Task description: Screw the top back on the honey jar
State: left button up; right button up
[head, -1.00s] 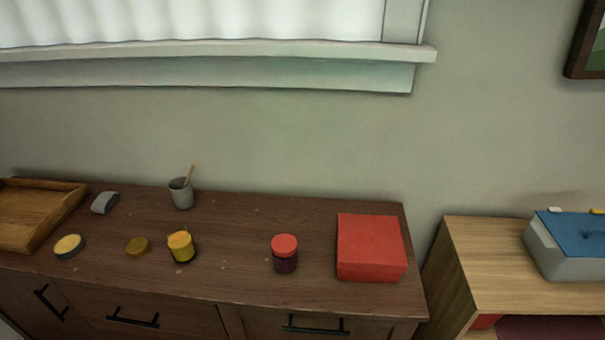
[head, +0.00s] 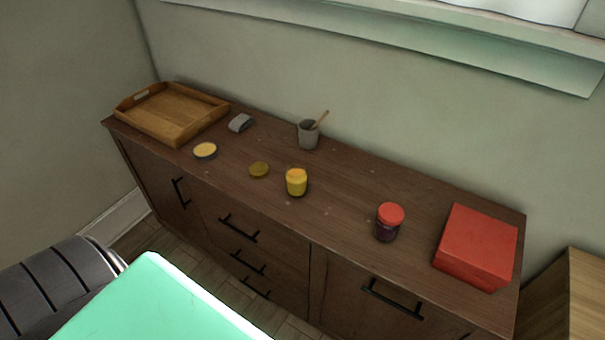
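The open-looking yellow honey jar (head: 296,182) stands upright on the dark wooden sideboard (head: 340,215), near its front edge. A flat, round, dull gold lid (head: 259,169) lies on the sideboard just left of the jar, apart from it. A second round tin or lid with a pale yellow top (head: 205,150) lies further left. Neither of my grippers is in view.
A dark jar with a red top (head: 389,221) and a red box (head: 476,246) stand to the right. A wooden tray (head: 222,102), a grey object (head: 241,122) and a grey cup with a stick (head: 308,134) are behind. A mint-green surface (head: 150,305) is at lower left.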

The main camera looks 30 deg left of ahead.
aim_at(296, 176)
jog(key=u, duration=1.35)
jog(key=i+j, duration=0.95)
jog(key=i, duration=0.2)
jog(key=z, duration=1.3)
